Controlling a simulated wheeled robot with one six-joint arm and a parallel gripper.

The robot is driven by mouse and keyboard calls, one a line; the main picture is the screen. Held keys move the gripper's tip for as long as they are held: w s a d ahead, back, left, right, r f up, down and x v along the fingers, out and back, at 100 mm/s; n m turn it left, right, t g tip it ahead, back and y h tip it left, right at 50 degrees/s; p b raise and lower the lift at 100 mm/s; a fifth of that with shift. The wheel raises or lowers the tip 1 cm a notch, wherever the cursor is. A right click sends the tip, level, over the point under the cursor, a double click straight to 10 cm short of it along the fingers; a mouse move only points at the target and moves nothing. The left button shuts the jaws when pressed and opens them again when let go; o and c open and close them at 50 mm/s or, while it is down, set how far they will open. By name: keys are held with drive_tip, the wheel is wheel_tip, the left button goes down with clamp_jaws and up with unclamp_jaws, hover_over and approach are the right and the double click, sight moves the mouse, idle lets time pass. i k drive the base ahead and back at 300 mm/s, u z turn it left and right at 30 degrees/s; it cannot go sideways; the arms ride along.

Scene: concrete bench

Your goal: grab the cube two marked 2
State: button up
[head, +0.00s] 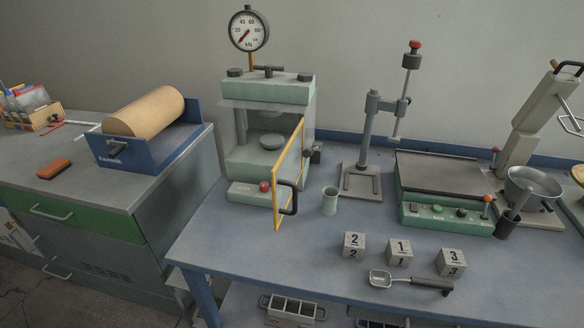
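The grey cube marked 2 (354,245) sits on the blue-grey bench top (250,263), near its front edge and right of centre in the head view. It is the leftmost of three cubes in a row. The cube marked 1 (399,252) is just to its right, and the cube marked 3 (451,262) is further right. The cubes stand apart from one another, with dark numbers on their faces. My gripper does not show in this view.
A scoop (410,283) lies in front of the cubes. A small green cup (330,200) stands behind cube 2. A press (268,130) with its yellow-framed door (288,178) swung open is at left. A stand (362,182) and a control-panel machine (445,215) are behind.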

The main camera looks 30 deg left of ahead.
sight(353, 246)
drive_tip(key=u, duration=3.1)
drive_tip(key=k, duration=1.35)
drive_tip(key=z, duration=1.4)
drive_tip(key=i, duration=0.5)
drive_tip(key=z, duration=0.05)
